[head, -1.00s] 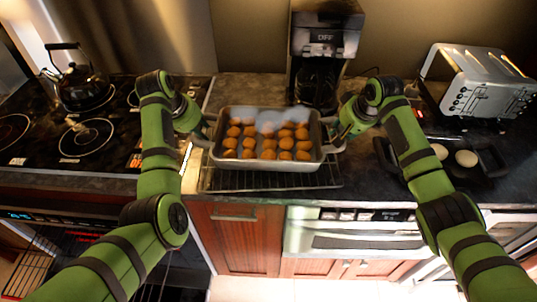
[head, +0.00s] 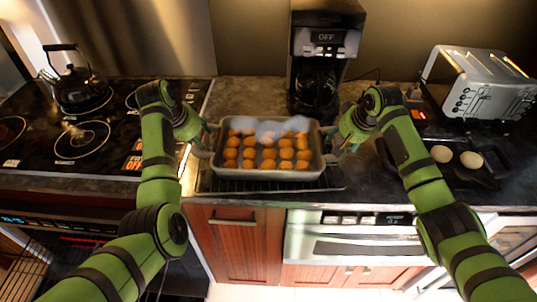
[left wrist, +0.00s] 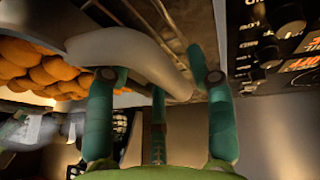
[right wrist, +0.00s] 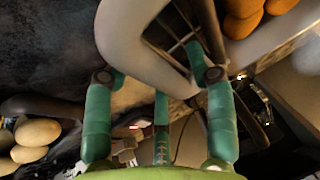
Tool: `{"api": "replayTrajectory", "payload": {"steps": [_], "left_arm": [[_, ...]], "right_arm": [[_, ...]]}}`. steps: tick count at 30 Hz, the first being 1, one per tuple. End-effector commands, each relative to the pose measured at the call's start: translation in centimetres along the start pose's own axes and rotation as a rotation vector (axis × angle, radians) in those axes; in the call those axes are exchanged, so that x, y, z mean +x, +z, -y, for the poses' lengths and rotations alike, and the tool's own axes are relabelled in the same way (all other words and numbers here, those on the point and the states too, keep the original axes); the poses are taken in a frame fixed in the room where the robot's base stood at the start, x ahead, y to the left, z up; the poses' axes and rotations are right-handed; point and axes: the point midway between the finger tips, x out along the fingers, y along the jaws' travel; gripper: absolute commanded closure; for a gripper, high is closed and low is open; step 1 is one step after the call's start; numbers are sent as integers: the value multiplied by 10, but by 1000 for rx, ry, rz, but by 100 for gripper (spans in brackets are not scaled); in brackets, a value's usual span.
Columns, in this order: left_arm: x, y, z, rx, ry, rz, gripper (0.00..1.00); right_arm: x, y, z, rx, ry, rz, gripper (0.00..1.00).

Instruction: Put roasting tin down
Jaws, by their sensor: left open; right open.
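The grey roasting tin (head: 269,172), filled with several round brown items, sits level on a wire rack (head: 275,186) on the counter. My left gripper (head: 208,140) is at the tin's left end. In the left wrist view its open fingers (left wrist: 160,76) are spread around the pale curved handle (left wrist: 130,48). My right gripper (head: 335,142) is at the right end. In the right wrist view its open fingers (right wrist: 160,76) straddle the other handle (right wrist: 135,35). The tin's underside is hidden.
A coffee maker (head: 325,55) stands behind the tin. A black cooktop with a kettle (head: 80,80) is at left. A toaster (head: 490,85) and a dark pan with pale round pieces (head: 470,160) are at right. The counter's front edge is close to the rack.

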Motion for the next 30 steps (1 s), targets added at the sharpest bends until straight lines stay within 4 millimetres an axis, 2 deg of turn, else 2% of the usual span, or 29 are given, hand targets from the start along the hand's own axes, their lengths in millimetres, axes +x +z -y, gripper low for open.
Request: {"api": "replayTrajectory", "payload": {"steps": [5,12,18,25,30], "left_arm": [[-18,0,1,0,-3,-2,44],[-71,-1,1,1,-2,-7,44],[-105,-1,0,1,-2,-4,44],[-120,0,0,0,-1,-2,44],[-120,0,0,0,0,-1,44]], "right_arm": [[0,0,-1,1,1,-1,44],[0,0,-1,1,1,-1,44],[0,0,-1,1,1,-1,44],[-4,-1,-1,1,1,-1,44],[-29,-1,-1,0,1,-5,44]]}}
